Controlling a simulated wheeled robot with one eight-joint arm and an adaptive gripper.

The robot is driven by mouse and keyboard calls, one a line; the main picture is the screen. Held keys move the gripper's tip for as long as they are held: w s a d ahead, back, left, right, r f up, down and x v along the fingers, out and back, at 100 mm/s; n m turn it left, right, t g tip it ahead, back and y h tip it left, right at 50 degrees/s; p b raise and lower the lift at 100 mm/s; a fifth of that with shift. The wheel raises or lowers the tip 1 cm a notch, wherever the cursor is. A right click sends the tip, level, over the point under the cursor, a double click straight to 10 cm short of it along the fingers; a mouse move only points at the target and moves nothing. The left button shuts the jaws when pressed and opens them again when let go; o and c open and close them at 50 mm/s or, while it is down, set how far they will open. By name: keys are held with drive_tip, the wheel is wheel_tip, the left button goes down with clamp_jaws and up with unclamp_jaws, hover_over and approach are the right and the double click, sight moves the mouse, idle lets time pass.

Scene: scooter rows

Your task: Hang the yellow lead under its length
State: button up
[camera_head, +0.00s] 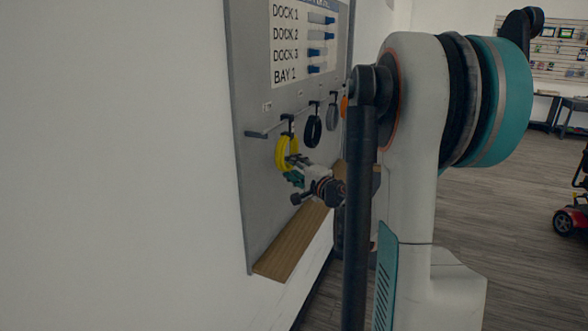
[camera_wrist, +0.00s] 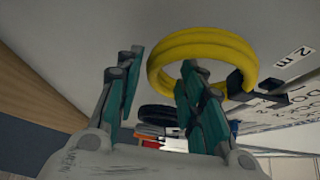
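The yellow lead (camera_head: 286,153) is a coiled ring by a black hook (camera_head: 289,122) on the grey board (camera_head: 262,205). In the wrist view the yellow lead (camera_wrist: 208,46) shows as a thick ring, with a dark hook (camera_wrist: 257,97) at its lower right. A tag (camera_wrist: 292,57) beside it seems to read "2 m". My gripper (camera_head: 295,162) is at the ring in the head view. In the wrist view my gripper (camera_wrist: 160,72) has its fingers apart. The right finger overlaps the ring's lower left; nothing shows clamped between them. Whether finger and ring touch is unclear.
A black coil (camera_head: 313,130), a grey coil (camera_head: 332,116) and a partly hidden orange one (camera_head: 344,106) hang farther along the board. A chart (camera_head: 308,45) lists docks and a bay. A wooden ledge (camera_head: 290,245) runs below. A red scooter (camera_head: 572,218) stands far right.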

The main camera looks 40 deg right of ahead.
drive_tip(key=shift+s, duration=0.1)
drive_tip(key=s+a, duration=0.2)
drive_tip(key=s, duration=0.9)
drive_tip(key=shift+s, duration=0.3)
drive_tip(key=shift+a+r, duration=0.1)
